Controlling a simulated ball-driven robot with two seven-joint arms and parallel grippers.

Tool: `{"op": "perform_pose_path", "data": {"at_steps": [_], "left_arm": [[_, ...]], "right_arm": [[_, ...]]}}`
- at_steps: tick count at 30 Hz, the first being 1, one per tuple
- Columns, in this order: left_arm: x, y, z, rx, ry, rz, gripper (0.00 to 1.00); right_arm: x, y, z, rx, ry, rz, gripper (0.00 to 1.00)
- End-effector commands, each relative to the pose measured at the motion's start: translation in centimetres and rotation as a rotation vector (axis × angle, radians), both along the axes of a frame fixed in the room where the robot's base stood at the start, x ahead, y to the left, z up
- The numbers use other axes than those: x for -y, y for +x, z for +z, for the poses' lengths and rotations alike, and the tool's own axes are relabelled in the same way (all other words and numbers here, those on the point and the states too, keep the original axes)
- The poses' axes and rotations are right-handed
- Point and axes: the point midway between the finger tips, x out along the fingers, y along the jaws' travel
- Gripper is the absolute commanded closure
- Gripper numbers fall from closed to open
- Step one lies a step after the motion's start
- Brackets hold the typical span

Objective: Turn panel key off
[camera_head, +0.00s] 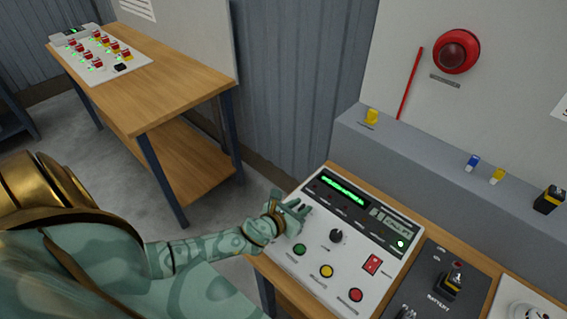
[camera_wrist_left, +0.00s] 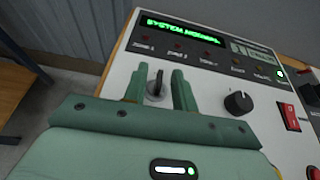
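The control panel (camera_head: 318,262) is a pale sloped console with a dark upper strip and a lit green display (camera_head: 343,190), which reads "SYSTEM NORMAL" in the left wrist view (camera_wrist_left: 180,27). The panel key (camera_wrist_left: 156,88) is a small metal key on the panel's left part, below the display. My left gripper (camera_head: 293,209) is over that part of the panel. In the left wrist view my left gripper (camera_wrist_left: 160,86) is open, with one finger on each side of the key and gaps visible. The key is hidden in the head view. My right gripper is not in view.
A black knob (camera_head: 336,236), green (camera_head: 299,249), yellow (camera_head: 326,271) and red (camera_head: 356,295) buttons and a red rocker switch (camera_head: 372,265) are on the panel. A grey ledge (camera_head: 430,165) runs behind.

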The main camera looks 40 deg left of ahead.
Motion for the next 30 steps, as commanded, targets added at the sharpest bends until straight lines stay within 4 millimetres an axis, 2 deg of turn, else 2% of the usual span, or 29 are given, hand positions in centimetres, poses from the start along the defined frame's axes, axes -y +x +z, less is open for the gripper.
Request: {"op": "perform_pose_path", "data": {"at_steps": [6, 12, 15, 21, 30], "left_arm": [[-0.3, -5.2, 2.1, -0.004, 0.000, -0.002, 0.73], [-0.6, -10.0, 4.1, -0.004, 0.000, -0.002, 0.73], [-0.7, -11.8, 4.8, -0.004, 0.000, -0.001, 0.73], [-0.9, -13.7, 5.6, -0.002, -0.001, 0.000, 0.73], [-0.9, -13.9, 5.8, -0.001, 0.000, 0.000, 0.73]], "right_arm": [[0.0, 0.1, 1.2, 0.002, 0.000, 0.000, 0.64], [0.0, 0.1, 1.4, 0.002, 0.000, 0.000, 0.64], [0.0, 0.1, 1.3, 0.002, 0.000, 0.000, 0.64], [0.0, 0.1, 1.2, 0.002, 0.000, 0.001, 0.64], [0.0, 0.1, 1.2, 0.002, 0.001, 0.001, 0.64]]}}
